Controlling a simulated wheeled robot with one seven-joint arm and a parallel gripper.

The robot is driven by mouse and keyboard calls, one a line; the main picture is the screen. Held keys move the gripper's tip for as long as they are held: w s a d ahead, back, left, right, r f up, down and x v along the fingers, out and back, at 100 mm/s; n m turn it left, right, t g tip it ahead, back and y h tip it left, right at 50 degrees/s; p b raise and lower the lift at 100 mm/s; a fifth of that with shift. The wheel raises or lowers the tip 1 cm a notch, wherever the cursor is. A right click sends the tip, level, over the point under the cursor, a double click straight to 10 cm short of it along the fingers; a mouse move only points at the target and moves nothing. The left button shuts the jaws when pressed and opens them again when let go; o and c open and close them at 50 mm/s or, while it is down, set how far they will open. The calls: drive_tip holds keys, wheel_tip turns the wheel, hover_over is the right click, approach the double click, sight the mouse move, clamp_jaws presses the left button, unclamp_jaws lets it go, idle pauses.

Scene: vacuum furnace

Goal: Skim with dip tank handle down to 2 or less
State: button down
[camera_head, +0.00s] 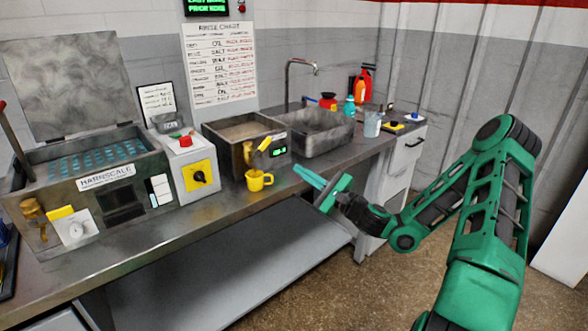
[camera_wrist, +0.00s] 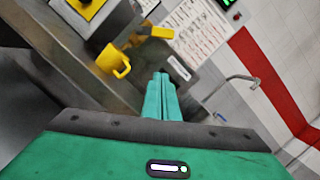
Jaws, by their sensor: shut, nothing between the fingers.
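The dip tank (camera_head: 229,155) is a dark metal box of tan fluid on the bench, with a small green display (camera_head: 280,152) too small to read. A yellow handle (camera_head: 264,143) stands tilted at its front right; a yellow handle-like piece also shows in the wrist view (camera_wrist: 162,32). A yellow mug (camera_head: 259,181) stands on the bench below the handle and shows in the wrist view (camera_wrist: 114,61). My gripper (camera_head: 300,170) is shut and empty, right of the mug and apart from it. Its fingers (camera_wrist: 160,80) point toward the tank area.
A sink (camera_head: 318,139) with a tap is right of the tank, with bottles behind. The floor in front is clear.

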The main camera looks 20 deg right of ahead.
sight(267, 142)
drive_tip(key=x, duration=0.8)
drive_tip(key=shift+s+a+r, duration=0.1)
drive_tip(key=shift+a+r, duration=0.5)
drive_tip(key=shift+r, duration=0.2)
drive_tip(key=shift+s+a+r, duration=0.15)
drive_tip(key=shift+a+r, duration=0.45)
drive_tip(key=shift+r, duration=0.25)
drive_tip(key=shift+a+r+n, duration=0.1)
drive_tip(key=shift+r+n, duration=0.3)
drive_tip(key=shift+n, duration=0.5)
drive_tip(key=n, duration=0.1)
drive_tip(key=r+n+g, duration=0.1)
drive_tip(key=n, duration=0.1)
drive_tip(key=a+r+n, duration=0.1)
drive_tip(key=shift+s+r+n+g+y, duration=0.1)
drive_tip(key=shift+s+n+g+y, duration=0.05)
drive_tip(key=shift+n+g+y, duration=0.2)
drive_tip(key=shift+s+a+r+n+g, duration=0.1)
drive_tip(key=shift+a+r+n+g, duration=0.15)
drive_tip(key=shift+n, duration=0.65)
drive_tip(key=shift+s+a+r+n+g, duration=0.1)
drive_tip(key=shift+a+r+n, duration=0.25)
drive_tip(key=shift+n, duration=0.5)
drive_tip(key=shift+s+a+r+n+g, duration=0.1)
drive_tip(key=shift+a+r+n+g, duration=0.15)
drive_tip(key=shift+n, duration=0.65)
